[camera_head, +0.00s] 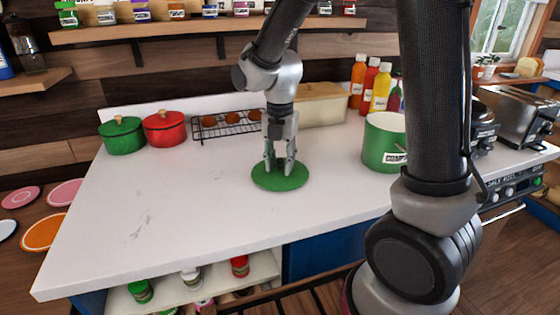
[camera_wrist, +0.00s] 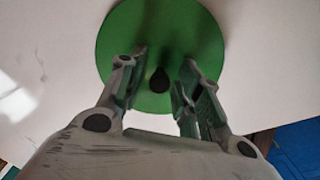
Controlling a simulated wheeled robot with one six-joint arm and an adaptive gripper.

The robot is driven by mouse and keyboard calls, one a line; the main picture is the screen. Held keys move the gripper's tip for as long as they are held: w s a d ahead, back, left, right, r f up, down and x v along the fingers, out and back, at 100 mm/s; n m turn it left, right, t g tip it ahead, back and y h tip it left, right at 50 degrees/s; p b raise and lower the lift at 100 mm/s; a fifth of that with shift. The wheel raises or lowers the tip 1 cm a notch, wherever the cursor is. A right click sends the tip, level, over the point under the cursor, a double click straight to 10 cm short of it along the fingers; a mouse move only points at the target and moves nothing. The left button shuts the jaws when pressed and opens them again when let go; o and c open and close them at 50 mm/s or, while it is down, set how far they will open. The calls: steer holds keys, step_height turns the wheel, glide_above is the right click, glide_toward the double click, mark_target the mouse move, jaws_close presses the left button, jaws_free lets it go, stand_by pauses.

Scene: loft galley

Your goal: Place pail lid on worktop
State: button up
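The green round pail lid (camera_head: 281,184) lies flat and appears to rest on the white worktop (camera_head: 180,205). My gripper (camera_head: 279,170) points down over the lid's middle. In the wrist view, the lid (camera_wrist: 185,30) fills the upper middle, with a small dark knob (camera_wrist: 158,80) at its centre. The fingers of my gripper (camera_wrist: 164,65) stand on either side of the knob, with a visible gap on both sides, so it is open. The green pail (camera_head: 382,145) stands uncovered to the right, with a white label partly hidden by my arm.
A green pot (camera_head: 122,136) and a red pot (camera_head: 165,129) stand at the back left. A wire rack (camera_head: 226,125) and a beige box (camera_head: 318,106) are behind the gripper. Sauce bottles (camera_head: 380,88) and a toaster (camera_head: 525,115) are at the right. The left and front worktop is clear.

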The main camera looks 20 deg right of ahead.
mark_target(280, 159)
steer(key=shift+r, duration=0.1)
step_height(280, 159, up, 12)
steer(key=s+d+r+m+t, duration=0.1)
steer(key=s+d+m, duration=0.6)
steer(key=m, duration=0.7)
steer(key=s+d+r+m+t, duration=0.2)
steer(key=s+d+m, duration=0.6)
steer(key=s+m, duration=0.4)
steer(key=m+t, duration=0.1)
steer(key=m, duration=0.1)
steer(key=shift+m, duration=0.4)
